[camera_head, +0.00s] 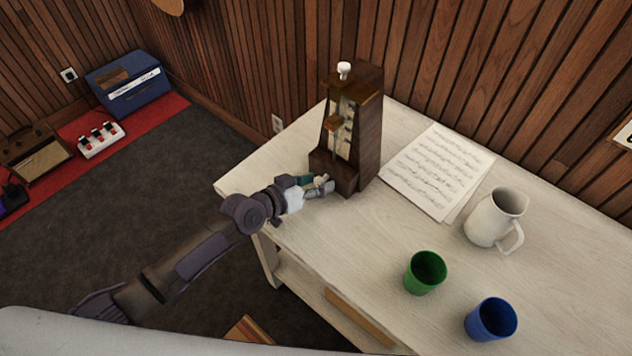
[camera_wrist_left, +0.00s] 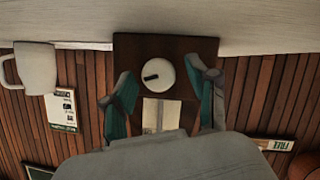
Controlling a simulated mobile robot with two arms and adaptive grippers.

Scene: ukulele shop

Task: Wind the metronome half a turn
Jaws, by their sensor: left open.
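The dark wooden metronome (camera_head: 370,130) stands upright on the pale table, with a small white knob (camera_head: 344,70) on its top. In the left wrist view, which appears upside down, a round white knob (camera_wrist_left: 159,76) with a short black mark sits on the metronome's brown base (camera_wrist_left: 205,46). My left gripper (camera_head: 322,186) is at the metronome's low front. It also shows in the left wrist view (camera_wrist_left: 162,85), its teal-padded fingers open on either side of the round knob, with gaps visible. In the head view the gripper hides this knob. My right gripper is not in view.
Sheet music (camera_head: 437,172) lies right of the metronome. A white pitcher (camera_head: 490,222), a green cup (camera_head: 425,272) and a blue cup (camera_head: 491,319) stand farther right on the table (camera_head: 350,250). The slatted wall (camera_head: 450,50) is close behind. A blue amplifier (camera_head: 128,84) stands on the floor.

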